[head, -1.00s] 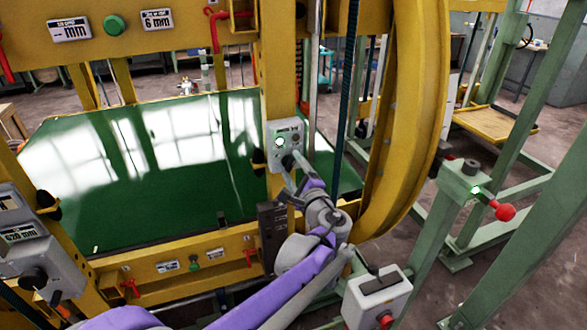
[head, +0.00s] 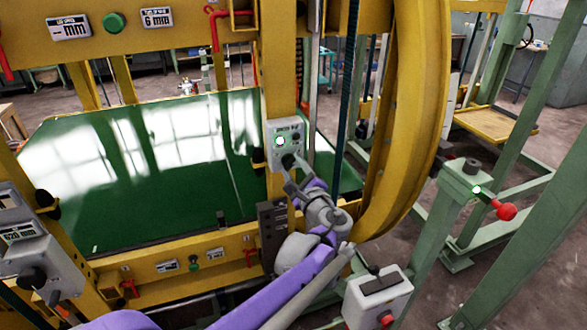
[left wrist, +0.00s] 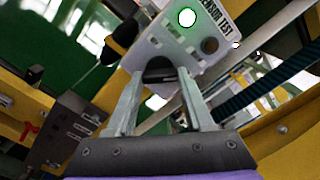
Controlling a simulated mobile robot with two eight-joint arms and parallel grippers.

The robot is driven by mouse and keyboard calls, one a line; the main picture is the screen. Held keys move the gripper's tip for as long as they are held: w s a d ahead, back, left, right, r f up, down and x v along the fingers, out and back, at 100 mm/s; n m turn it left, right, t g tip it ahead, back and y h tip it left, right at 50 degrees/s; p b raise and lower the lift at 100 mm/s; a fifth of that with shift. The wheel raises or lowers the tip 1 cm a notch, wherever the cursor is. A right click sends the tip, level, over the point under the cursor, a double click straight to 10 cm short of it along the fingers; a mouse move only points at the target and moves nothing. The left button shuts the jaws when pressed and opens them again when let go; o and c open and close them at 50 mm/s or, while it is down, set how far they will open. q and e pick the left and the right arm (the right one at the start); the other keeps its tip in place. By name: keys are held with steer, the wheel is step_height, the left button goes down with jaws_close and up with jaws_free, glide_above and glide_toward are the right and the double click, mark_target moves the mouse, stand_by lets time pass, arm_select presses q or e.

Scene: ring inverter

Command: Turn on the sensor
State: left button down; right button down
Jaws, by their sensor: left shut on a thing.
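The sensor box (head: 291,133) is a small grey panel fixed to a yellow post. It carries a lit green lamp (head: 280,141), which also shows in the left wrist view (left wrist: 187,17). That view shows "SENSOR TEST" lettering, a dark round fitting (left wrist: 210,45) and a black knob (left wrist: 159,65) low on the panel. My left gripper (head: 288,165) is at the lower part of the box. In the left wrist view its fingers (left wrist: 159,82) stand on either side of the black knob, shut on it. The knob's marking cannot be made out. My right gripper is not in view.
A big curved yellow guard (head: 405,120) stands right of the arm. A grey box with a red button (head: 378,297) is below it. A green post with a red-knobbed lever (head: 505,211) is at right. A green sheet (head: 150,185) lies behind the yellow frame.

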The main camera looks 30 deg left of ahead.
arm_select(q)
steer(key=shift+c, duration=1.4)
jaws_free()
steer(key=v, duration=1.1)
steer(key=shift+b, duration=0.45)
steer(key=shift+a, duration=0.1)
